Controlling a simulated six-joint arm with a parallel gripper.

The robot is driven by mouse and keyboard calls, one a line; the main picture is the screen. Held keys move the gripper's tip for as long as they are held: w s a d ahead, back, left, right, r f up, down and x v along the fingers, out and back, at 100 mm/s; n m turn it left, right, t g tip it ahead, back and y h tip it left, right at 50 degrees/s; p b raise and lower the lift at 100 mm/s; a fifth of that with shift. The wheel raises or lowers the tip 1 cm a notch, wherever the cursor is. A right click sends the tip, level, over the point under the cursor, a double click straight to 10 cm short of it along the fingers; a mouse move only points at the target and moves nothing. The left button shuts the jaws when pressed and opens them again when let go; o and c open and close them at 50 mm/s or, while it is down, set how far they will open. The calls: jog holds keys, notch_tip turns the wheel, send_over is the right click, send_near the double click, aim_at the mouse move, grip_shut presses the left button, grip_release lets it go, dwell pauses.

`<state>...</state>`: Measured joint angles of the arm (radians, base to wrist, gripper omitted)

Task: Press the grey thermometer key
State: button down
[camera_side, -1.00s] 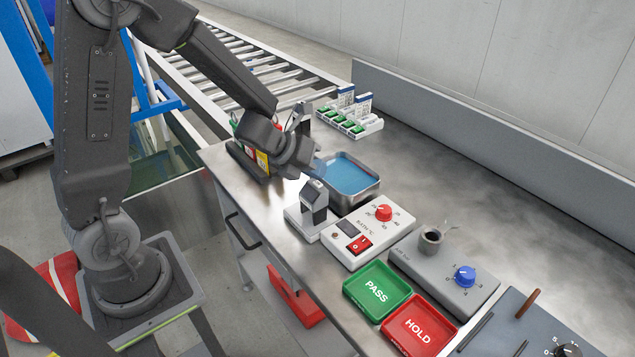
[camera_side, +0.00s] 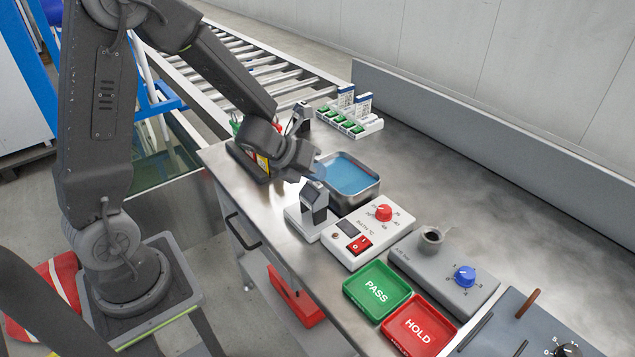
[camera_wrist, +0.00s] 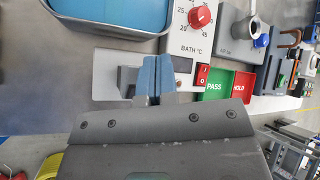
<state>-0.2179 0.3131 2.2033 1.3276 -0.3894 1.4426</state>
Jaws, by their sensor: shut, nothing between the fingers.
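In the wrist view my two blue-grey fingers (camera_wrist: 154,68) lie together, shut and empty, and cover part of the device (camera_wrist: 127,80). I cannot tell whether they touch it.
The metal water bath (camera_side: 350,176) is close beside my gripper. The white bath controller (camera_side: 353,244) with a red dial stands in front. A white rack (camera_side: 370,128) stands behind.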

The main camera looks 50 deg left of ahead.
dwell(0.3)
jog(key=shift+r, duration=0.5)
jog(key=shift+r, duration=3)
